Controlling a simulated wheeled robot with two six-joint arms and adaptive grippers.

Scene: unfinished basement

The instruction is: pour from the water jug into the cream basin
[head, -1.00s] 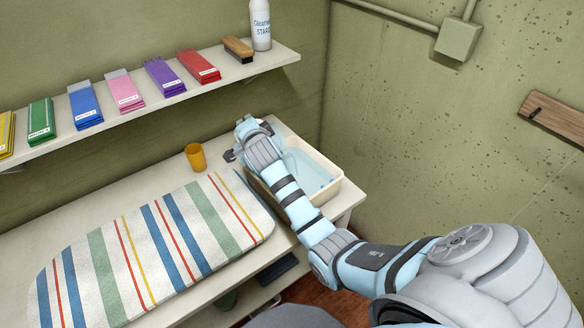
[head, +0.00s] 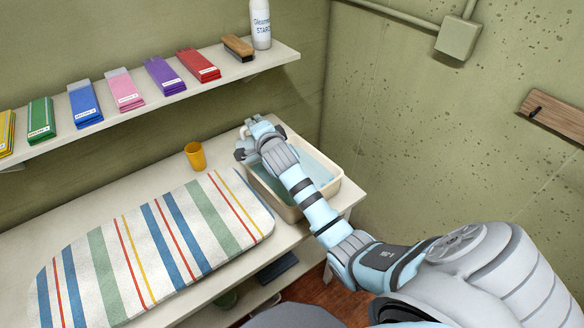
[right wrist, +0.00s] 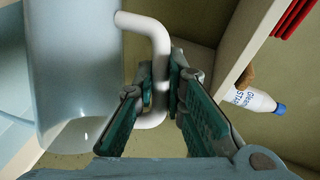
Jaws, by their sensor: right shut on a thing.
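The water jug (right wrist: 75,70) is translucent pale blue with a white handle (right wrist: 160,55), and fills the left of the right wrist view. My right gripper (right wrist: 160,88) is shut on this handle, one finger on each side. The jug lies strongly tipped, near sideways against the upright bottle behind. In the head view my right gripper (head: 246,146) is over the far left end of the cream basin (head: 334,187); gripper and arm hide most of the jug. Bluish water (head: 325,168) shows in the basin. I cannot make out a stream. My left gripper is out of view.
A yellow cup (head: 195,156) stands left of the basin. A striped mat (head: 150,245) covers the table's front left. The wall shelf (head: 150,108) above holds colored packets, a brush (head: 238,48) and a starch bottle (head: 261,25). The wall closes off the right side.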

